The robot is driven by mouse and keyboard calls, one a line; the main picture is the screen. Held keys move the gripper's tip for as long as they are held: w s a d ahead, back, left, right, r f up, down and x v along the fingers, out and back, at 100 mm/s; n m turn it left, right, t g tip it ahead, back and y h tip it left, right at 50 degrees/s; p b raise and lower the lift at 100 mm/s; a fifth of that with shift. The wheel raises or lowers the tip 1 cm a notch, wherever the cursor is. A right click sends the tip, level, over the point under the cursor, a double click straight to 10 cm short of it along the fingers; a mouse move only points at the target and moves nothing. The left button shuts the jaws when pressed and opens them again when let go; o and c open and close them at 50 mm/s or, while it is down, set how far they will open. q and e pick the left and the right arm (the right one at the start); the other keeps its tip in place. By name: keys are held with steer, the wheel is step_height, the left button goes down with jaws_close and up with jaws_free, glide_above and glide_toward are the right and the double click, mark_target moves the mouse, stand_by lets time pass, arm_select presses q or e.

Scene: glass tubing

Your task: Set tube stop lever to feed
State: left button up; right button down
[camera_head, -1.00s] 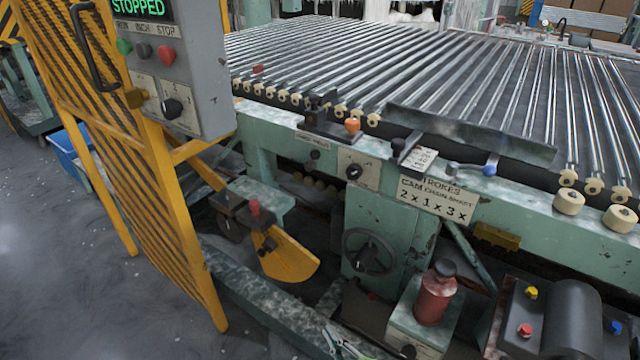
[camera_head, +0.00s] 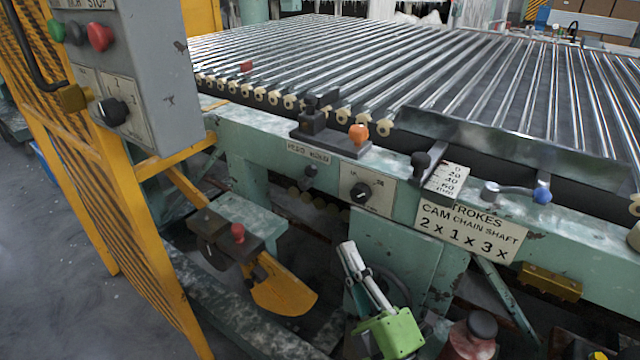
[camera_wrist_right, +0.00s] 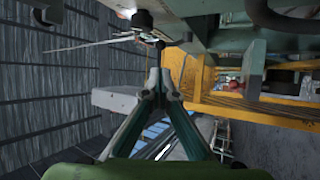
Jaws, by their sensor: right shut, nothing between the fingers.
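My right gripper (camera_head: 348,248) rises from the bottom of the head view in front of the machine. Its fingers are shut and empty, and the fingertips (camera_wrist_right: 158,82) meet in the right wrist view. They are below the rail and apart from every lever. An orange-knobbed lever (camera_head: 358,133) sits on a black block on the green rail (camera_head: 255,137), above a small label I cannot read. I cannot tell which one is the tube stop lever. My left gripper is not in view.
A grey control box (camera_head: 125,80) and yellow guard (camera_head: 130,240) stand at left. A rotary switch (camera_head: 360,192) is on the rail front. A red-knobbed lever (camera_head: 238,233) sits low near a yellow plate (camera_head: 285,290). Glass tubes (camera_head: 320,55) cover the bed behind.

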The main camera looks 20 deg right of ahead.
mark_target(314, 176)
steer(key=x, duration=1.2)
steer(key=shift+w+r+p, duration=0.2)
steer(key=shift+w+p, duration=0.1)
steer(key=shift+w+a+r, duration=0.1)
steer(key=shift+w+r, duration=0.1)
steer(key=shift+w, duration=0.35)
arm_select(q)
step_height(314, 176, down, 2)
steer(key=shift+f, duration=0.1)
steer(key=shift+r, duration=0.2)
